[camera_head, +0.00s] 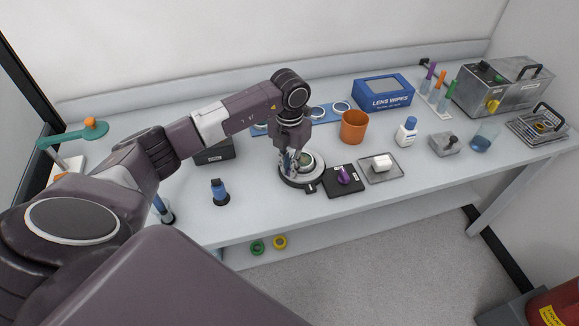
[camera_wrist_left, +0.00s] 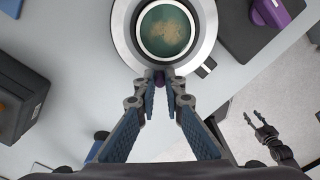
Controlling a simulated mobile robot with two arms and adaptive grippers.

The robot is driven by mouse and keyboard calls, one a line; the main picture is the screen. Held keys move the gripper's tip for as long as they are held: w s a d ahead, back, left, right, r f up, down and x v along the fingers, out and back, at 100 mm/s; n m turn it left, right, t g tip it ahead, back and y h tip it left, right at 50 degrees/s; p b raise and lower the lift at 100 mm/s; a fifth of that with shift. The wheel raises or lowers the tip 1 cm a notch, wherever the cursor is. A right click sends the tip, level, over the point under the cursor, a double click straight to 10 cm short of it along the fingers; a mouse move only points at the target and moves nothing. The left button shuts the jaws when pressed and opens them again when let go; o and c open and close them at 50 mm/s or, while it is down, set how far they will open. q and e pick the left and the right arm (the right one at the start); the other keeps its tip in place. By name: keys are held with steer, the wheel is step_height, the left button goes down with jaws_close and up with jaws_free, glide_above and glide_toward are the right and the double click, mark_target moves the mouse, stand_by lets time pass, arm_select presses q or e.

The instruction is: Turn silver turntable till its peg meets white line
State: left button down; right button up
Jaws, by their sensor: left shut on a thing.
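The silver turntable (camera_wrist_left: 119,33) is a round disc with a white-rimmed green round piece (camera_wrist_left: 165,30) on top. It also shows in the head view (camera_head: 313,180), partly behind my left gripper (camera_head: 290,170). In the left wrist view my left gripper (camera_wrist_left: 161,77) is shut on a small dark purple peg (camera_wrist_left: 159,78) at the turntable's near rim. A black tab with a white line (camera_wrist_left: 206,68) sticks out at the rim to the right, apart from the peg. My right gripper (camera_wrist_left: 253,116) hangs open and empty off the table's edge, at the lower right.
A black pad with a purple knob (camera_head: 344,176) lies close right of the turntable. The table's front edge is close.

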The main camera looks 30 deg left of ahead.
mark_target(308, 178)
arm_select(q)
steer(key=shift+d, duration=0.1)
steer(key=shift+w+d+n+b, duration=0.15)
steer(key=shift+d+n, duration=0.25)
steer(key=shift+n, duration=0.5)
steer(key=shift+d+n+b, duration=0.1)
steer(key=shift+d+n, duration=0.35)
steer(key=shift+n, duration=0.45)
steer(key=shift+w+d+n+b, duration=0.15)
steer(key=shift+d+n, duration=0.25)
steer(key=shift+n, duration=0.5)
steer(key=shift+w+d+n, duration=0.15)
steer(key=shift+d+n, duration=0.2)
steer(key=shift+n, duration=0.35)
steer(key=shift+w+d+n, duration=0.15)
steer(key=shift+d+n, duration=0.15)
steer(key=shift+n, duration=0.4)
steer(key=shift+w+d+n+b, duration=0.2)
steer(key=shift+d+n, duration=0.05)
steer(key=shift+n, duration=0.4)
steer(key=shift+w+d+n+b, duration=0.15)
steer(key=shift+w+d+n, duration=0.05)
steer(key=shift+n, duration=0.45)
steer(key=shift+w+r, duration=0.1)
steer(key=c, duration=2)
jaws_free()
step_height(308, 178, up, 12)
steer(key=shift+f, duration=0.1)
